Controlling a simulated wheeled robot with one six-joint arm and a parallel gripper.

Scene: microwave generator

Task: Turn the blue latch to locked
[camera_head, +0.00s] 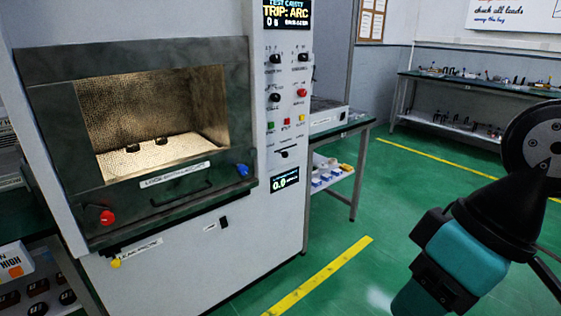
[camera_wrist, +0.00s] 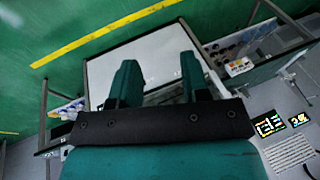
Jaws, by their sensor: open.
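The blue latch (camera_head: 242,170) is a small blue knob at the lower right corner of the dark cavity door frame, in the head view. Its exact turn is too small to tell. My gripper (camera_wrist: 160,78) is open and empty in the wrist view, with two teal fingers apart. In the head view my arm is at the right, well away from the machine, and the fingertips are not clearly seen. The blue latch does not show in the wrist view.
A red knob (camera_head: 106,217) sits at the door's lower left, with a dark handle (camera_head: 181,191) between. A control panel (camera_head: 288,95) with knobs and buttons is right of the door. Benches stand behind and at the sides. Green floor (camera_head: 340,225) is open between machine and arm.

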